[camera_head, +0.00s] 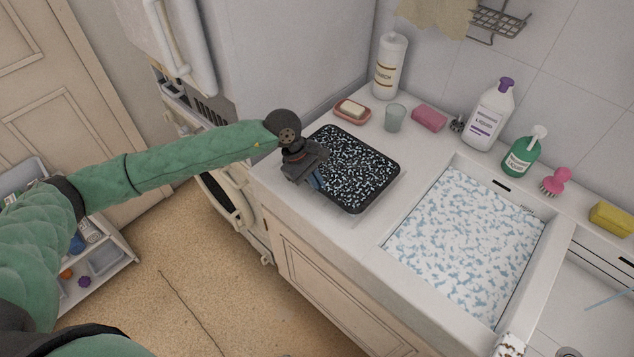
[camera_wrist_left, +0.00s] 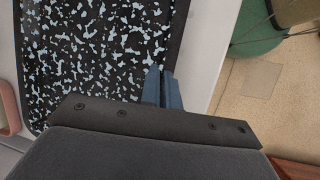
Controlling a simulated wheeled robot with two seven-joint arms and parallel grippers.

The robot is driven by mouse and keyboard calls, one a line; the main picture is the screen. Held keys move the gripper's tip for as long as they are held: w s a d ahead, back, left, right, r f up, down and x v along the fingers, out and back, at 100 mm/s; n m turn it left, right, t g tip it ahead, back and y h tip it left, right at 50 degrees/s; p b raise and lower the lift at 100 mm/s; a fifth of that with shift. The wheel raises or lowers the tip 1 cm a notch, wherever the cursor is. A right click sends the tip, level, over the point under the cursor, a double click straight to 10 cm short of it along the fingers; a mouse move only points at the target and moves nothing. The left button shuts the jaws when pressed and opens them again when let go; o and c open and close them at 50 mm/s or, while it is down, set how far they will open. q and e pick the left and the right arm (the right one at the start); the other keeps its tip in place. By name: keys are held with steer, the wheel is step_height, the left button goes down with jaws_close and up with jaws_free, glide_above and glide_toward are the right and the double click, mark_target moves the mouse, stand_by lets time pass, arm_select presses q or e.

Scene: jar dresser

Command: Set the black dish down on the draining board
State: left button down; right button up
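The black dish (camera_head: 356,168) is a rectangular tray, its inside covered with white and pale blue specks. It is over the pale flat surface left of the sink, apparently the draining board (camera_head: 348,228). It looks level; whether it touches the board or hangs just above it I cannot tell. My left gripper (camera_head: 316,182) is at the dish's near-left edge. In the left wrist view its blue fingers (camera_wrist_left: 162,88) are close together at the rim of the dish (camera_wrist_left: 95,50), seemingly shut on it.
The sink basin (camera_head: 398,240) right of the dish is filled with white and blue specks. A soap dish (camera_head: 352,117), a glass (camera_head: 395,118), a pink sponge (camera_head: 429,118) and bottles (camera_head: 489,115) line the back. The fridge (camera_head: 270,55) is close on the left.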

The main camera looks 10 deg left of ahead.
arm_select(q)
steer(key=shift+f, duration=0.5)
arm_select(e)
steer(key=shift+s+d+f, duration=0.1)
steer(key=shift+s, duration=0.25)
